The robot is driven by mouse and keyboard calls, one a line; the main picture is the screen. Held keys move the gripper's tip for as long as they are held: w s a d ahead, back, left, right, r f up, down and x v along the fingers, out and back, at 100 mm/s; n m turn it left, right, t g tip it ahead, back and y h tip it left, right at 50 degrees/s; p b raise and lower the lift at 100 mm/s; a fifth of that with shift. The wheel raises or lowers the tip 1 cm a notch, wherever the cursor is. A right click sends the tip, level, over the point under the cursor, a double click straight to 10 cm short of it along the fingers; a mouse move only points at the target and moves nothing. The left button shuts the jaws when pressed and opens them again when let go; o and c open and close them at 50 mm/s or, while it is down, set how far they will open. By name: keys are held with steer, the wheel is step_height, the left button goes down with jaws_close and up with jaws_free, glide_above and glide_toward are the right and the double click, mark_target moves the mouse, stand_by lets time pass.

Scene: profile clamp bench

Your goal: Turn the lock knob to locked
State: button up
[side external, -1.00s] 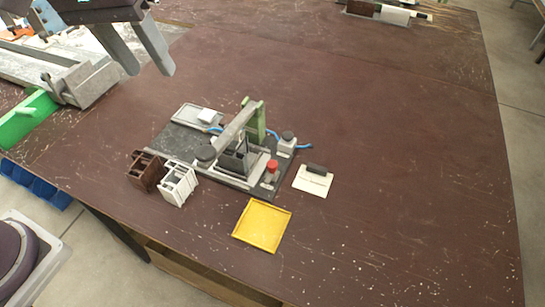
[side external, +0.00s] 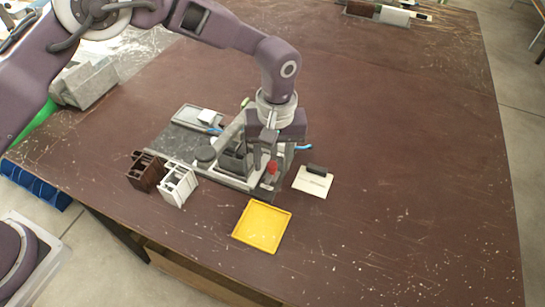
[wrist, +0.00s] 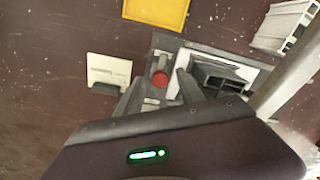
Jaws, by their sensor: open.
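A red knob (side external: 272,166), the likely lock knob, stands at the front right of the grey clamp fixture (side external: 185,139). In the wrist view the red knob (wrist: 160,77) lies between the tips of my two fingers. My gripper (side external: 269,151) points down above the right end of the fixture; its open fingers also show in the wrist view (wrist: 157,84). I cannot tell how far above the knob the fingertips are, or whether they touch it. The knob's lock marking is too small to read. My gripper hides part of the fixture's back right.
The clamp's long arm (side external: 228,133) and dark profile piece (side external: 233,159) are close left of the knob. A white card with a black block (side external: 312,182) lies to the right. A yellow tray (side external: 262,227) is in front. Brown (side external: 145,172) and white (side external: 178,184) holders stand left.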

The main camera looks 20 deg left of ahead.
jaws_close()
steer(key=shift+m, duration=0.4)
steer(key=m, duration=1.3)
steer(key=shift+r+m+t, duration=0.1)
steer(key=shift+m+t, duration=0.3)
steer(key=shift+m, duration=1.6)
